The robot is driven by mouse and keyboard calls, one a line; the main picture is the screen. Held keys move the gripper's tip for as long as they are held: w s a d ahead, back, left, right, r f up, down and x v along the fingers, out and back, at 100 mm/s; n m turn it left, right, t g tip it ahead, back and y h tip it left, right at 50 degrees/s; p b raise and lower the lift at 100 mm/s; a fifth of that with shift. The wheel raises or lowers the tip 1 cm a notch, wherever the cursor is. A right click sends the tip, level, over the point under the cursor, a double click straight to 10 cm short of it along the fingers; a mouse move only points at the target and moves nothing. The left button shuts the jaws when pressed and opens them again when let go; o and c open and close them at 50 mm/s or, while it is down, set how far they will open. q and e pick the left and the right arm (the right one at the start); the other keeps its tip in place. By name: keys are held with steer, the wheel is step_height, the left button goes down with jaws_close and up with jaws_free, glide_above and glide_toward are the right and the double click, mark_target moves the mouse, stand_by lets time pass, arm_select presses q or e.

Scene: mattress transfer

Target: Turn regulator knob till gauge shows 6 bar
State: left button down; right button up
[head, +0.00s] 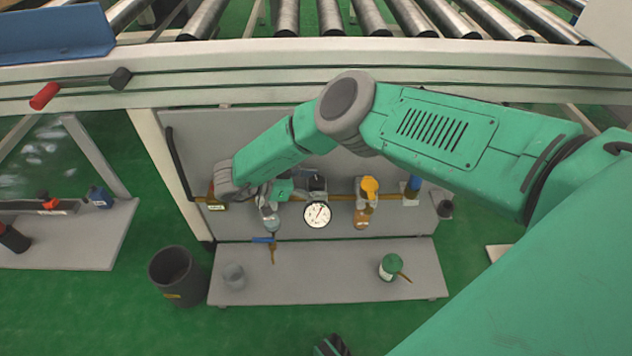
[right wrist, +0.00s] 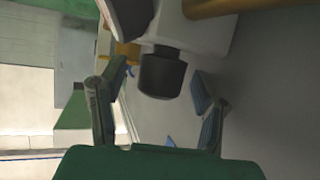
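The black regulator knob (head: 317,183) is on the grey panel, just above the round white gauge (head: 317,214). The gauge's dial faces me, but its figures are too small to read. My right arm reaches in from the right, and its gripper (head: 291,188) is at the panel, close to the left side of the knob. In the right wrist view the knob (right wrist: 162,74) lies beyond and between the spread fingers of the right gripper (right wrist: 155,100). The fingers are open, with visible gaps to the knob.
A brass pipe (head: 342,197) runs along the panel with a yellow-topped filter bowl (head: 369,188) right of the gauge. The shelf (head: 325,275) below holds a green-topped can (head: 390,267) and a grey cup (head: 234,276). A dark bin (head: 175,268) stands left. Conveyor rollers (head: 330,18) lie above.

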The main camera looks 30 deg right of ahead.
steer(key=shift+r, duration=0.15)
steer(key=shift+w+a+r, duration=0.2)
steer(key=shift+a+r, duration=0.05)
steer(key=shift+a, duration=0.2)
steer(key=v, duration=1)
steer(key=shift+w+a, duration=0.15)
steer(key=shift+a, duration=0.3)
